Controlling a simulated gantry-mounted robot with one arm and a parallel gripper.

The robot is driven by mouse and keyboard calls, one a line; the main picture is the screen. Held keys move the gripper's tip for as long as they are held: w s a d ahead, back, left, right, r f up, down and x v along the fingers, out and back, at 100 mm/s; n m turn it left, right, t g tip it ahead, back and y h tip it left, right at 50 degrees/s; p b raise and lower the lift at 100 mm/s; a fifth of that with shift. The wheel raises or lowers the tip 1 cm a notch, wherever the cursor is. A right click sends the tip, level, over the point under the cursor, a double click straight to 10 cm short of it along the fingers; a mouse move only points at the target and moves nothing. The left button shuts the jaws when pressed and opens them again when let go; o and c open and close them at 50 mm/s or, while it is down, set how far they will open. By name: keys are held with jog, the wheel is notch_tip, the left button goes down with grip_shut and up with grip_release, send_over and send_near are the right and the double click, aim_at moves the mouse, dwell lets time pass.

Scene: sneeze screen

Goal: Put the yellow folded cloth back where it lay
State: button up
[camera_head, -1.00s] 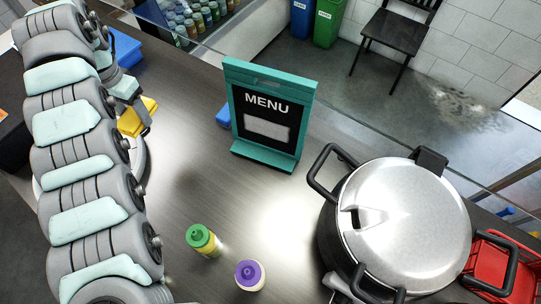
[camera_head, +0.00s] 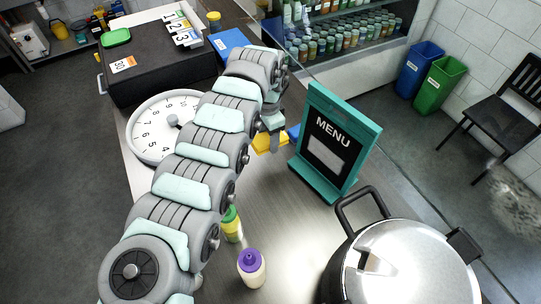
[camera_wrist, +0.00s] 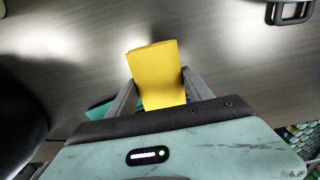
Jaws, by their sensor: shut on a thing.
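The yellow folded cloth (camera_wrist: 156,74) is held between the two fingers of my gripper (camera_wrist: 158,88) in the wrist view, with its far end sticking out past them. In the head view the cloth (camera_head: 268,140) shows just left of the menu stand, partly hidden by my gripper (camera_head: 273,138). The cloth is over or on the grey counter (camera_head: 285,215); I cannot tell whether it touches it.
A teal menu stand (camera_head: 335,140) stands close right of the cloth, with a small blue thing (camera_head: 293,132) beside it. A large pot (camera_head: 405,265), a green-topped bottle (camera_head: 231,224) and a purple-topped bottle (camera_head: 251,267) stand nearer. A round dial (camera_head: 155,130) is left.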

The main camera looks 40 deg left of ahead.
aim_at(269, 162)
notch_tip(269, 162, down, 10)
jog(key=shift+d+f, duration=0.1)
dwell(0.4)
jog(key=o, duration=1.2)
notch_tip(269, 162, up, 12)
jog(key=shift+r, duration=0.2)
